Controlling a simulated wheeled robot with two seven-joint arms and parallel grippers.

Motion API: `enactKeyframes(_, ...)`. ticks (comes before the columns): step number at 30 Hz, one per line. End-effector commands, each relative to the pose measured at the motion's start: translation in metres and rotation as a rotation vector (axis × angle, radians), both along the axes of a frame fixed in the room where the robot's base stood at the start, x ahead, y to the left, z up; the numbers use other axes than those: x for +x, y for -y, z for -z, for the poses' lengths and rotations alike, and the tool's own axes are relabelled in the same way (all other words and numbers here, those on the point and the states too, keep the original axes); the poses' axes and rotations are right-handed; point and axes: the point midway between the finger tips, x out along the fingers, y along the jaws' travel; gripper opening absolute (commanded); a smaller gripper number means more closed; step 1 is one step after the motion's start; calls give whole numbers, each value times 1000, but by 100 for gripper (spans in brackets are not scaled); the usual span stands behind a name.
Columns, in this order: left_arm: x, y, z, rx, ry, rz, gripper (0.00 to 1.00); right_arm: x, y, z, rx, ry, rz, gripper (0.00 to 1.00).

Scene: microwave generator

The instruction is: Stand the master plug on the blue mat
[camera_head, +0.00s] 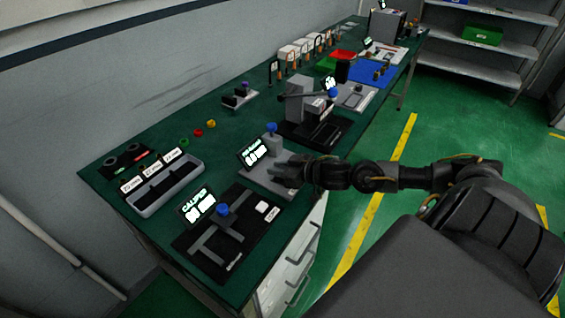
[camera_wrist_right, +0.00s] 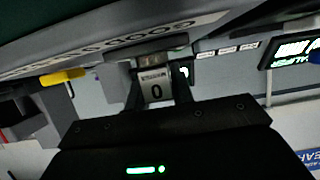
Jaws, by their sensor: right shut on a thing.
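The blue mat (camera_head: 366,72) lies toward the far end of the green bench, with small dark and grey pieces standing on it. My right gripper (camera_head: 280,174) is at the bench's front side, beside a grey gauge station with a lit display (camera_head: 254,151). In the right wrist view the right gripper (camera_wrist_right: 158,84) is shut on a grey metal piece, the master plug (camera_wrist_right: 154,74), whose label shows a 0 and small blurred letters. The plug is too small to make out in the head view. My left gripper is not in view.
A caliper station (camera_head: 215,234) with a lit display and a grey three-bin tray (camera_head: 148,208) stand nearer. A grey device on a black base (camera_head: 308,133) stands between the gripper and the mat.

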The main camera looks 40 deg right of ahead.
Motion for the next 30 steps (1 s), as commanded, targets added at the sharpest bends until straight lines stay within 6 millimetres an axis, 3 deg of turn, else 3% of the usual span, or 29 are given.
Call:
enactKeyframes(8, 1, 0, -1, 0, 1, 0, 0, 0, 0, -9, 1, 2, -1, 0)
enactKeyframes(14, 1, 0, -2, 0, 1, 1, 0, -3, -1, -36, -2, 3, -3, 0)
enactKeyframes(21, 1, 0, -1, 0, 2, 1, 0, -50, -17, -90, -6, -3, -7, 0)
enactKeyframes(30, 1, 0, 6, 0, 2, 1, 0, -94, -31, -111, 0, -6, -4, 0)
